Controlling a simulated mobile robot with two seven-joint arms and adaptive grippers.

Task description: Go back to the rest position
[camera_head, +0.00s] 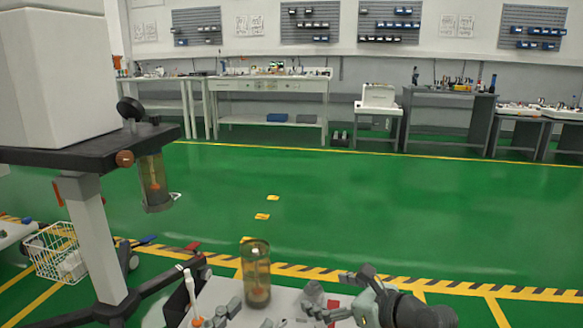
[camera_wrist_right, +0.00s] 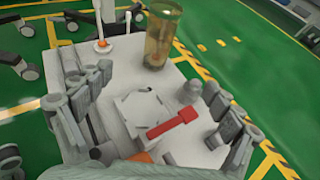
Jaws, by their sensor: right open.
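My right gripper (camera_head: 345,294) is at the bottom of the head view, over the right part of a white work surface (camera_head: 290,297). In the right wrist view its fingers (camera_wrist_right: 150,115) stand wide apart, with nothing between them in their grip. Grey finger parts of my left gripper (camera_head: 226,312) appear at the bottom edge, left of the right one; its opening is unclear. A clear amber canister (camera_head: 256,274) stands upright at the back of the surface, apart from the right fingers. It also shows in the right wrist view (camera_wrist_right: 162,38).
A cart (camera_head: 85,152) with another amber canister (camera_head: 155,183) and a wire basket (camera_head: 55,252) are left. Green floor ahead is clear.

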